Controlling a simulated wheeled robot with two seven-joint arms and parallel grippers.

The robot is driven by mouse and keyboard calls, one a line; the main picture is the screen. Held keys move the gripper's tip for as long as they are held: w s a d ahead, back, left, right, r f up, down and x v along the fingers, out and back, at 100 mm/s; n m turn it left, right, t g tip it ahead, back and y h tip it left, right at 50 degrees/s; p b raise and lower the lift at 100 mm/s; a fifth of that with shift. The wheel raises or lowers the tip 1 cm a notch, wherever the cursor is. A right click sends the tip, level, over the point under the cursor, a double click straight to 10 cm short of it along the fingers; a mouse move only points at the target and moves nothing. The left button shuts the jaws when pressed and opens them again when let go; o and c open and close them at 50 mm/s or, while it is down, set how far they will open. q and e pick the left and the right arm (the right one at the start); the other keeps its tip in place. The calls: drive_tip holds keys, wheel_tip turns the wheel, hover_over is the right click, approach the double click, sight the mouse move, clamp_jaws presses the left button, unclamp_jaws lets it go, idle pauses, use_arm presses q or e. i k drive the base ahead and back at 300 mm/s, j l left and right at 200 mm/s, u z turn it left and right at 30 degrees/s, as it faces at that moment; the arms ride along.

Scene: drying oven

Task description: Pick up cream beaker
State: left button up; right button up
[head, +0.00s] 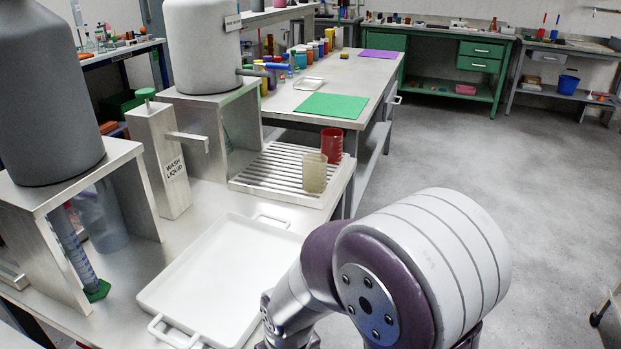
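The cream beaker (314,173) stands upright on the slatted drain rack (258,168), near its front right corner. A red beaker (331,146) stands just behind it and a little to the right. One of my arms fills the lower right of the head view, with its wrist and hand end out of sight. Neither gripper shows in this view. The cream beaker is fully visible and nothing touches it from my side.
A white tray (222,280) lies in front of the rack. A metal wash liquid dispenser (158,160) and large tanks on stands (200,48) rise to the left. A green mat (331,106) lies on the bench behind. The floor at right is open.

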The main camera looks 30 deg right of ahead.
sight(314, 174)
drive_tip(key=k+l, duration=0.1)
drive_tip(key=l, duration=0.35)
drive_tip(key=i+l+u, duration=0.1)
drive_tip(key=l, duration=0.75)
drive_tip(key=i+l, duration=0.1)
drive_tip(key=l, duration=0.75)
drive_tip(key=i+l+u, duration=0.15)
drive_tip(key=l, duration=0.65)
drive_tip(key=k, duration=0.05)
